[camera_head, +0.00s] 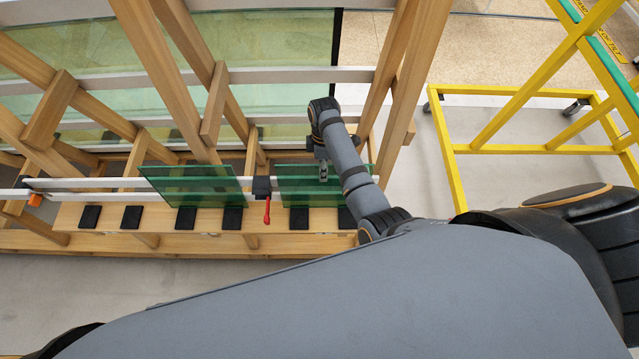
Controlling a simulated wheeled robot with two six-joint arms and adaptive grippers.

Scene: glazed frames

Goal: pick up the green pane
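Two green see-through panes stand on a wooden rack. The left green pane (185,187) leans on a pale rail, and the right green pane (305,193) stands beside it to the right. My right gripper (323,173) points down at the upper part of the right pane, at the end of my grey arm. It overlaps the pane in the picture, and I cannot tell whether its fingers touch or are shut on the glass. My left gripper is not in view.
A black clamp with a red handle (267,209) sits on the rail between the panes. Black pads (186,218) line the wooden ledge (70,218). Slanted wooden posts (398,90) rise around my arm, with large glass sheets (270,40) behind. A yellow frame (457,185) stands right.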

